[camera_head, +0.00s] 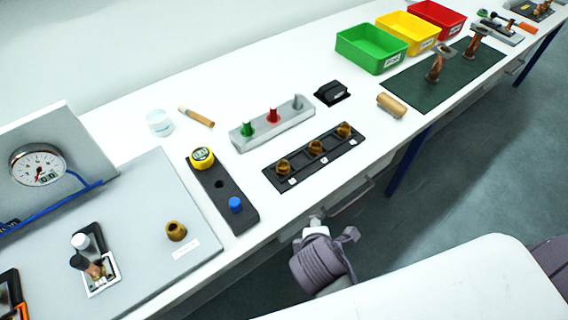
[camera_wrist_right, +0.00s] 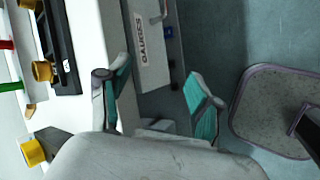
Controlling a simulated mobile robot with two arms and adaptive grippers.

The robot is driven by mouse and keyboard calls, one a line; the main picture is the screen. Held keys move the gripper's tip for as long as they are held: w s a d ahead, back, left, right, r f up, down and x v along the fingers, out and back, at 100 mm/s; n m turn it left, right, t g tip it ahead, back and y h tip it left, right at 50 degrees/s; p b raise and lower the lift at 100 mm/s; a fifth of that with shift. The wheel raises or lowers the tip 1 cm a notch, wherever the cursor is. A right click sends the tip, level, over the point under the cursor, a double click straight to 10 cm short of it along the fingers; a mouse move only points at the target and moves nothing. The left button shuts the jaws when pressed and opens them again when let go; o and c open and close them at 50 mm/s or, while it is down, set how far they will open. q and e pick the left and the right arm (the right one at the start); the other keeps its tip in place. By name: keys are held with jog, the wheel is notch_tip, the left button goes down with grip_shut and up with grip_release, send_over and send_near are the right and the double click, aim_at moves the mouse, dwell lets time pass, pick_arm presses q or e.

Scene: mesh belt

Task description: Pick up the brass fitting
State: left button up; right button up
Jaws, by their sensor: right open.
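A brass fitting (camera_head: 176,231) stands on the grey panel at the left of the bench in the head view, beside a white label. Three more brass-coloured fittings (camera_head: 315,147) sit in a row in a black rack (camera_head: 272,180). The wrist view shows one of these in the rack (camera_wrist_right: 42,71) and part of another at the top edge. My right gripper (camera_wrist_right: 158,88) is open and empty, with teal pads, by the bench's front edge. In the head view my right gripper (camera_head: 328,232) is below the rack, apart from all fittings. My left gripper is not in view.
A black block (camera_head: 240,212) with a yellow cap (camera_head: 202,158) and blue knob stands between panel and rack. A grey block (camera_head: 290,128) with green and red pegs is behind the rack. Green, yellow and red bins (camera_head: 370,50) stand farther off. A "GAUGES" drawer (camera_wrist_right: 146,55) is under the bench.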

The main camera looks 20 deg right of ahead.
jog(key=w+a+r+n, duration=0.1)
jog(key=n, duration=0.1)
jog(key=w+a+r+n+t+h, duration=0.1)
jog(key=n, duration=0.1)
jog(key=w+a+r+n+t, duration=0.1)
jog(key=n, duration=0.1)
jog(key=shift+a+r, duration=0.2)
jog(key=shift+r, duration=0.1)
jog(key=n+t+h, duration=0.1)
jog(key=n+t, duration=0.3)
jog(key=n, duration=0.5)
send_near(284, 162)
jog(key=shift+w+f+h+p, duration=0.1)
jog(key=shift+w+h+p, duration=0.1)
jog(key=shift+w, duration=0.4)
jog(key=shift+w+f+h+p, duration=0.1)
jog(key=shift+w+f+p, duration=0.1)
jog(key=shift+w, duration=0.4)
jog(key=x, duration=0.3)
jog(key=p+x, duration=0.1)
jog(key=x, duration=0.1)
jog(key=shift+d+f, duration=0.35)
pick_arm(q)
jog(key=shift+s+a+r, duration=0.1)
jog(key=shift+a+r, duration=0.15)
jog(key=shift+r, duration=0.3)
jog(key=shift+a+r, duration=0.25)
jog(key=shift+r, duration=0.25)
pick_arm(e)
grip_shut()
